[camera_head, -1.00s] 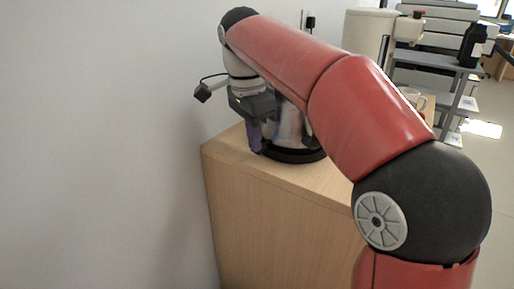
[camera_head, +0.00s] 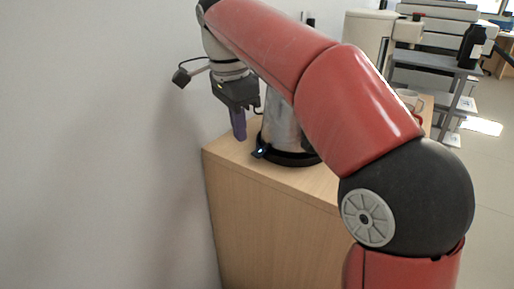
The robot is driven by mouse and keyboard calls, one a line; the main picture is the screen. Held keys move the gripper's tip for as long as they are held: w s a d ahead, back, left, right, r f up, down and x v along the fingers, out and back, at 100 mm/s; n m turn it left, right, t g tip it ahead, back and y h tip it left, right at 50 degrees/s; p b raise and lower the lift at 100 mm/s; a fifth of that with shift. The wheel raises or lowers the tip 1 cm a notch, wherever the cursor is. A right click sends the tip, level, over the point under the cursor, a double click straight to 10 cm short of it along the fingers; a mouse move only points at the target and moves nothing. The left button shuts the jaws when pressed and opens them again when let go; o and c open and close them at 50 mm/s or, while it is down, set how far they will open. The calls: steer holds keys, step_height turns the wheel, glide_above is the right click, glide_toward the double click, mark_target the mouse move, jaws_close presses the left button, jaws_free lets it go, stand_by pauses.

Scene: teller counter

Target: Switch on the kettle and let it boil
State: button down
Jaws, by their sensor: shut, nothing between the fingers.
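The kettle (camera_head: 281,130) is a shiny metal body on a round black base (camera_head: 290,158) on the wooden counter. My arm hides its upper and right parts. A small light glows bluish-white on a dark tab (camera_head: 260,151) low on the kettle's left side. My gripper (camera_head: 239,136) points down, shut and empty, with purple fingers. In the picture it is just left of the kettle, above the counter's left end, with a gap between the fingers and the kettle.
The wooden counter (camera_head: 265,205) ends at the left near the white wall (camera_head: 95,140). A mug (camera_head: 409,98) is partly hidden behind my arm. A cream-coloured machine (camera_head: 369,36) and a grey shelf (camera_head: 432,67) with a black bottle (camera_head: 472,45) stand behind.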

steer(key=shift+s+a+r, duration=0.1)
steer(key=shift+r, duration=1.05)
steer(key=shift+a+r, duration=0.1)
steer(key=shift+r, duration=1)
steer(key=shift+s+d, duration=0.1)
steer(key=s+d+f+n+t, duration=0.2)
steer(key=s+d+f+n, duration=0.4)
steer(key=f, duration=0.5)
steer(key=s+d+f+n+t+y, duration=0.1)
steer(key=s+d+f+n+t, duration=0.2)
steer(key=s+d+f+n, duration=0.3)
steer(key=s+d+f, duration=0.4)
steer(key=s+f, duration=0.1)
steer(key=s, duration=0.1)
steer(key=shift+s+d+n, duration=0.15)
steer(key=shift+s+n, duration=0.2)
steer(key=shift+n, duration=0.05)
stand_by(2.9)
